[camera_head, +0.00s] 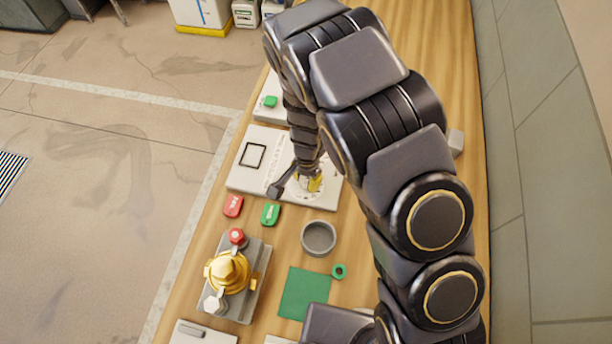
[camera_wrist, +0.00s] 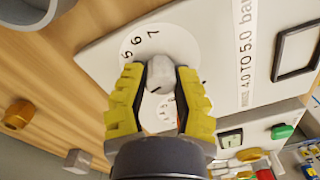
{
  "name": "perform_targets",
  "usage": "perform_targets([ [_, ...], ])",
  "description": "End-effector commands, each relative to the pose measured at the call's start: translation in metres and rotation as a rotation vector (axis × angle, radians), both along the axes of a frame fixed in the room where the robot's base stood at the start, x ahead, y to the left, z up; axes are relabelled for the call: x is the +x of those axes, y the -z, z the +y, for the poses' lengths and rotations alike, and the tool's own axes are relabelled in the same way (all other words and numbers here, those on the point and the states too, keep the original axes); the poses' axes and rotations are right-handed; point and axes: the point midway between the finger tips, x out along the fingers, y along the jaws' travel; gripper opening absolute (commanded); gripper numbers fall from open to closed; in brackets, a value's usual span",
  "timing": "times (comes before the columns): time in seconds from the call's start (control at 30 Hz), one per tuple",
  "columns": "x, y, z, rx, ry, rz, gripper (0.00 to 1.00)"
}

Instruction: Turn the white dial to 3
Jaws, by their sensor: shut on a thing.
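The white dial (camera_wrist: 158,78) is a pale knob on a round white scale (camera_wrist: 140,44) on a white panel. The figures 5, 6 and 7 show on the scale in the wrist view; the rest is mostly hidden by the fingers. A dark mark shows on the knob's near side, but I cannot tell which figure it points to. My gripper (camera_wrist: 160,76) has its yellow fingers on both sides of the knob, shut on it. In the head view my gripper (camera_head: 309,184) is over the panel (camera_head: 240,178), and the arm hides part of the dial.
The panel bears a black square frame (camera_head: 253,155) and printed text. Red (camera_head: 233,206) and green (camera_head: 270,214) tags, a grey round bowl (camera_head: 318,238), a brass valve (camera_head: 228,272) and a green square (camera_head: 304,293) are on the wooden bench nearby.

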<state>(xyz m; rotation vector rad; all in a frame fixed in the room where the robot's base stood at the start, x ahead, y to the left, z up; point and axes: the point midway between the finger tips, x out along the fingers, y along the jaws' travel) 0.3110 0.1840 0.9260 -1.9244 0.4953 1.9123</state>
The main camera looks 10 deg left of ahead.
Motion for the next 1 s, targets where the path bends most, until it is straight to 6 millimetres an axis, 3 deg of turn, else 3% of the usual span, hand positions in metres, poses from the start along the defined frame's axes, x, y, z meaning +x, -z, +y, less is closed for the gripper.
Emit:
perform_targets([
  [0.27, 0.0, 0.001, 0.0, -0.001, 0.0, 0.001, 0.0],
  [0.3, 0.0, 0.001, 0.0, -0.001, -0.001, 0.0, 0.4],
  [0.33, 0.0, 0.001, 0.0, -0.001, -0.001, 0.0, 0.53],
  [0.37, 0.0, 0.001, 0.0, -0.001, -0.001, 0.0, 0.58],
  [0.77, 0.0, -0.005, 0.0, 0.001, -0.002, -0.001, 0.58],
  [1.0, 0.001, -0.041, -0.001, 0.001, -0.002, -0.006, 0.58],
])
